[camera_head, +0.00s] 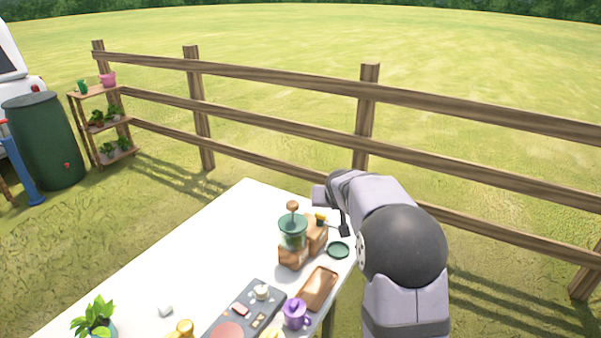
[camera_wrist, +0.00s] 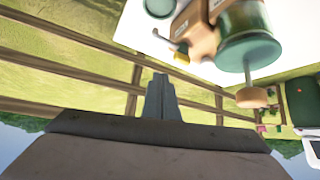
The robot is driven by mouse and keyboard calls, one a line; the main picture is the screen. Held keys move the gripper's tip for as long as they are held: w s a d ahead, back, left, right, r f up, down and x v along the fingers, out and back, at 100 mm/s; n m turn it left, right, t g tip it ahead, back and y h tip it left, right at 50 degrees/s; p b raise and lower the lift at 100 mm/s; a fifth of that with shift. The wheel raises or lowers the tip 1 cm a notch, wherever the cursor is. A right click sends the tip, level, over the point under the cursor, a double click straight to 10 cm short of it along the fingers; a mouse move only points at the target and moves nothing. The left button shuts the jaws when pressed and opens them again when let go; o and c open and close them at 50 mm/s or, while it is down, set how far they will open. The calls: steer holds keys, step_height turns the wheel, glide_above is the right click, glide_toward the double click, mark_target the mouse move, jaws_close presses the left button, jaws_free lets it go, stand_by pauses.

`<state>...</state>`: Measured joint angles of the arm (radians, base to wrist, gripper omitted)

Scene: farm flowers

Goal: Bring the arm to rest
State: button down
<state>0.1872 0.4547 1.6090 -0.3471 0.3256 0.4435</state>
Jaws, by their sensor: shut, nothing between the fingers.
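My arm is at the right of the head view, bent over the far right edge of the white table (camera_head: 150,265). My gripper (camera_head: 344,229) is a small dark shape near that edge, by a green round lid or dish (camera_head: 338,250). In the wrist view my gripper (camera_wrist: 159,80) is shut, its fingers together with nothing between them. They show against the fence and grass, apart from the table items. The wrist view is turned over, with the table (camera_wrist: 140,25) at the top.
A green glass jar (camera_head: 293,232) with a wooden knob stands by wooden blocks (camera_head: 293,256). A wooden tray (camera_head: 318,288), purple pot (camera_head: 296,314), grey board (camera_head: 248,309) and potted plant (camera_head: 95,318) are nearer. A wooden fence (camera_head: 366,115) runs behind. The table's left middle is mostly clear.

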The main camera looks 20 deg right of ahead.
steer(key=s+a+f+n+g+y, duration=0.1)
steer(key=s+a+f+g, duration=0.15)
steer(key=s+f, duration=0.4)
steer(key=s+a+f+n+g, duration=0.1)
steer(key=s+f+g, duration=0.2)
steer(key=s, duration=0.6)
steer(key=s+a+f+n+g+y, duration=0.1)
steer(key=s+a+f+g, duration=0.1)
steer(key=s+f, duration=0.4)
steer(key=s+a+r+g+y+p, duration=0.1)
steer(key=s+a+r+p, duration=0.15)
steer(key=s, duration=0.55)
steer(key=s+a+r+g+p, duration=0.1)
steer(key=s+a+g, duration=0.15)
steer(key=s, duration=0.55)
steer(key=a+r+n+t+p, duration=0.1)
steer(key=a+r+t+p, duration=0.1)
steer(key=r, duration=0.5)
steer(key=shift+s+a+t+p, duration=0.3)
steer(key=shift+s+a+p, duration=0.15)
steer(key=shift+a+p, duration=0.3)
